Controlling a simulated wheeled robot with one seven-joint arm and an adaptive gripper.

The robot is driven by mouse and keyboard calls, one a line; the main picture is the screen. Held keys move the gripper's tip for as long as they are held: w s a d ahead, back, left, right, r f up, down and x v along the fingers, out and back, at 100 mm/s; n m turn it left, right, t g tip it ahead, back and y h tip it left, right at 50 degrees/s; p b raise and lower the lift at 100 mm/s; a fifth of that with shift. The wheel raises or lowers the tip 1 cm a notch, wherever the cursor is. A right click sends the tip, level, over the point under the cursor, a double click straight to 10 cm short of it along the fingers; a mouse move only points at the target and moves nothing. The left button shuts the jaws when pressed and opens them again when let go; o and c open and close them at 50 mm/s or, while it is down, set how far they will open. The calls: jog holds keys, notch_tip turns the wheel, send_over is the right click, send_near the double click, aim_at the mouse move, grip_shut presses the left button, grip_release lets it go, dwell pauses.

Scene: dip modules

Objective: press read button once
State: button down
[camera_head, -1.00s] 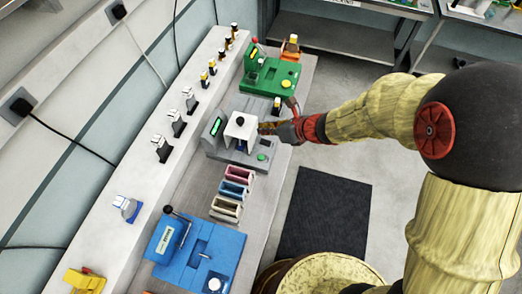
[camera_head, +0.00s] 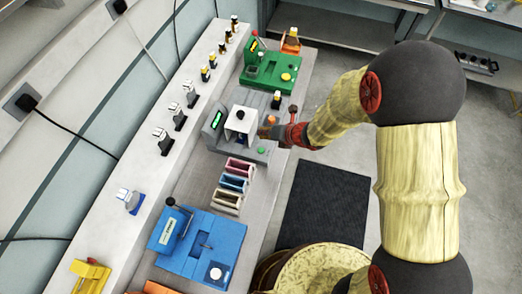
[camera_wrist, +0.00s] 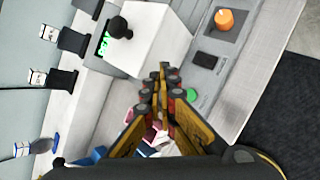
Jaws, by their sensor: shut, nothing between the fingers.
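A grey module (camera_head: 222,142) stands on the bench with a lit green display (camera_head: 217,120) and a white block (camera_head: 240,125) with a black knob. A small round green button (camera_head: 261,150) is on its near right part; it also shows in the wrist view (camera_wrist: 192,95). No "read" label is legible. My gripper (camera_head: 267,131) is shut and empty, above the module's right side, between the white block and an orange round piece (camera_head: 270,119). In the wrist view, my fingertips (camera_wrist: 162,72) point beside the white block, with the green button just right of the fingers. Contact cannot be told.
A green module (camera_head: 272,68) stands behind and a blue module (camera_head: 197,247) in front. Pink, blue and beige trays (camera_head: 232,185) lie between the grey and blue modules. Several small bottles line the white ledge (camera_head: 150,180). The floor with a dark mat (camera_head: 325,205) is clear.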

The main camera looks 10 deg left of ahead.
aim_at(263, 149)
jog(key=shift+f+b, duration=2.85)
jog(key=shift+f, duration=1)
jog(key=shift+f, duration=0.15)
jog(key=shift+f+b, duration=0.3)
jog(key=shift+b, duration=0.15)
jog(key=shift+f+b, duration=0.35)
jog(key=shift+r, duration=0.1)
jog(key=shift+r+p, duration=0.6)
jog(key=shift+r, duration=0.1)
notch_tip(263, 149, up, 5)
jog(key=p, duration=0.4)
